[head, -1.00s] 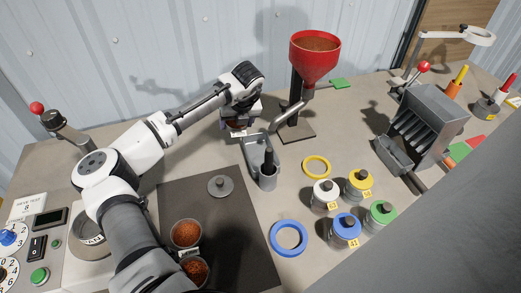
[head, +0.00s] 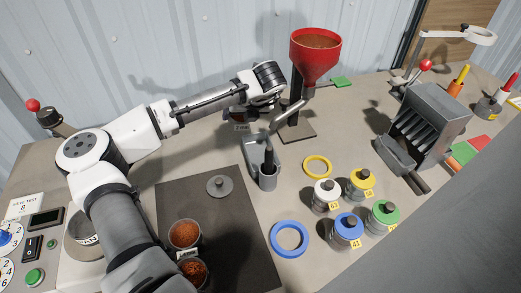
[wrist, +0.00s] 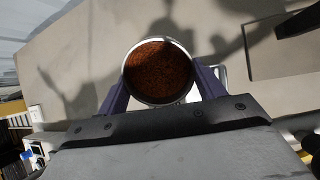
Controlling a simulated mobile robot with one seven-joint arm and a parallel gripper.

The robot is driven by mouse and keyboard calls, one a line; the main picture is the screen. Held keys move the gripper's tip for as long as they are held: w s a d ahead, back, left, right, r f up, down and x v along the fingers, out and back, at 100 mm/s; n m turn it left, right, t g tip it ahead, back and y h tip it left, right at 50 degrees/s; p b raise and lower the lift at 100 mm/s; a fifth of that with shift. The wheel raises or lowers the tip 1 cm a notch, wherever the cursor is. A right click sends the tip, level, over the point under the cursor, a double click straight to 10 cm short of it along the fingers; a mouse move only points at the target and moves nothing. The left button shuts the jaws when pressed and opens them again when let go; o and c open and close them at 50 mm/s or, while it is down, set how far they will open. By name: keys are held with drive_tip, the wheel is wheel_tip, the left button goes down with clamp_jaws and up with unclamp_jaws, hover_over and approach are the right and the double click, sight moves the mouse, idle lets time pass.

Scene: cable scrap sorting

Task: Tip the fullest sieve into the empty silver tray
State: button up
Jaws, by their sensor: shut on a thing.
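My gripper (wrist: 160,88) is shut on a round sieve (wrist: 160,101) of red-brown granules. The wrist view looks down into it, with a finger on each side and the granules lying inside the rim. In the head view my gripper (head: 256,112) is near the back of the bench, left of the red funnel. The held sieve is mostly hidden there. Two similar round vessels of granules, one (head: 184,234) behind the other (head: 193,272), stand on the dark mat. A grey metal tray (head: 252,150) lies just below my gripper; its inside is partly hidden.
A red funnel (head: 316,58) on a stand is close on the right of my gripper. A grey cup (head: 267,182) with a black handle stands at the tray's front. Several lidded jars (head: 346,231), rings (head: 289,239) and a slotted grey box (head: 428,118) lie further right.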

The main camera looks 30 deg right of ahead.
sight(249, 126)
drive_tip(key=shift+s+d+r+t, duration=0.1)
drive_tip(key=shift+s+r+t, duration=0.15)
drive_tip(key=shift+r, duration=0.35)
drive_tip(key=shift+s+b, duration=0.1)
drive_tip(key=shift+b, duration=0.25)
drive_tip(key=shift+s+d+r+t+b, duration=0.15)
drive_tip(key=shift+s+r+t+b, duration=0.65)
drive_tip(key=shift+b, duration=0.4)
drive_tip(key=shift+s+d+r+t+y+b, duration=0.1)
drive_tip(key=shift+s+r+t+y+b, duration=0.05)
drive_tip(key=shift+r+t+b, duration=0.4)
drive_tip(key=shift+s+r+t+y+b, duration=0.15)
drive_tip(key=shift+r+t+b, duration=0.15)
drive_tip(key=shift+b, duration=0.4)
drive_tip(key=shift+s+r+t+b, duration=0.1)
drive_tip(key=shift+r+t+b, duration=0.9)
drive_tip(key=shift+b, duration=0.6)
drive_tip(key=shift+s+r+t+y+b, duration=0.2)
drive_tip(key=shift+t+y+b, duration=0.1)
drive_tip(key=shift+t+b, duration=0.5)
drive_tip(key=shift+s+d+r+t+b, duration=0.1)
drive_tip(key=shift+s+r+t+b, duration=0.1)
drive_tip(key=shift+r+t+b, duration=0.55)
drive_tip(key=shift+s+d+r+m+t+y+b, duration=0.15)
drive_tip(key=shift+s+m+t+y+b, duration=0.15)
drive_tip(key=shift+s+t+b, duration=0.8)
drive_tip(key=shift+w+r+b, duration=0.15)
drive_tip(key=shift+w+b, duration=0.15)
drive_tip(key=shift+b, duration=0.1)
